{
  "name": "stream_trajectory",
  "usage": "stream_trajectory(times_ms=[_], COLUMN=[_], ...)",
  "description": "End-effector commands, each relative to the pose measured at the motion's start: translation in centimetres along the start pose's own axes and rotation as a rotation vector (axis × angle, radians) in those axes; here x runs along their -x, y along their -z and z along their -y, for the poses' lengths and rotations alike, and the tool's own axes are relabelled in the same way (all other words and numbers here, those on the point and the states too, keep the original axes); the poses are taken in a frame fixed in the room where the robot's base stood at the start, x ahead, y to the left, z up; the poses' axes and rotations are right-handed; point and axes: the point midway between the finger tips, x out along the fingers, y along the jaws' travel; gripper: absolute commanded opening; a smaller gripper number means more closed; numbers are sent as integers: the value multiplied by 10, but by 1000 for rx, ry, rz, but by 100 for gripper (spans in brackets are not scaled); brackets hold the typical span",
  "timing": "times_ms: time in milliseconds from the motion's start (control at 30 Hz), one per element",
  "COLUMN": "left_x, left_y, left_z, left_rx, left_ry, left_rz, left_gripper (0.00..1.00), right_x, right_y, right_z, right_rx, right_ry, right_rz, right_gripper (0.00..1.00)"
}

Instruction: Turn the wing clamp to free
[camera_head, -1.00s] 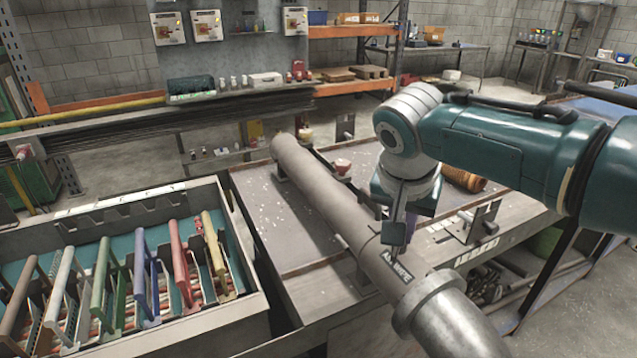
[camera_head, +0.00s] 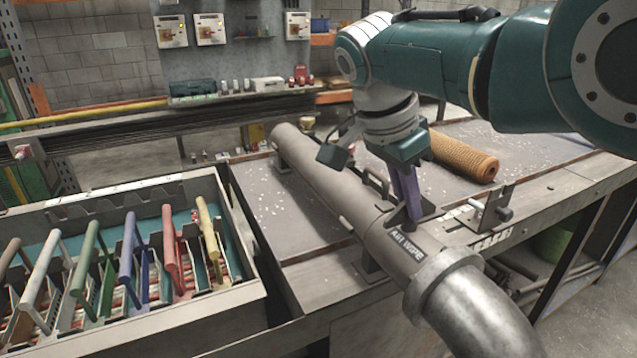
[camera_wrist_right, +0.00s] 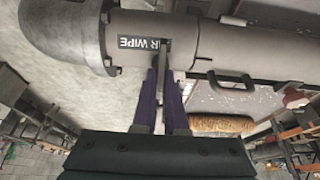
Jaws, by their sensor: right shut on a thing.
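A long grey-brown tube (camera_head: 330,190) with an "AIR WIPE" label lies along the bench and ends in a grey flanged elbow (camera_head: 480,300). It also shows in the right wrist view (camera_wrist_right: 220,42). A thin grey lever, which looks like the wing clamp (camera_wrist_right: 166,56), stands out from the tube beside the label. My right gripper (camera_head: 412,212) has its purple fingers at the tube's right side, next to the label. In the right wrist view my right gripper (camera_wrist_right: 164,78) is shut on the lever. In the head view the fingers largely hide the lever. My left gripper is not in view.
An orange-brown mesh roll (camera_head: 465,158) lies on the bench to the right of the gripper. A small metal bracket (camera_head: 492,208) stands at the bench's right edge. A crate (camera_head: 215,312) with several coloured handled frames stands at left. The tray surface left of the tube is clear.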

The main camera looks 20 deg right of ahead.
Motion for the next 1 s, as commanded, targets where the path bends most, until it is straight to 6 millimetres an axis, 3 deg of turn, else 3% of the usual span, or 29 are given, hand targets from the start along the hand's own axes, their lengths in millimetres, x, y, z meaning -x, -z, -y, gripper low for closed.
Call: stream_trajectory(times_ms=[467,500,733,1000], left_x=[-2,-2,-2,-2], left_y=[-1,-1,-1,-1], left_z=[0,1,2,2], left_rx=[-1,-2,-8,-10], left_ry=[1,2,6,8], left_rz=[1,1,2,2], left_gripper=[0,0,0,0], right_x=[0,0,0,1], right_y=[1,1,1,1], right_z=[0,0,0,0], right_rx=[-14,-14,-13,-12], right_ry=[-6,-6,-5,-4], right_rz=[-2,-2,-1,-1], right_gripper=[0,12,38,40])
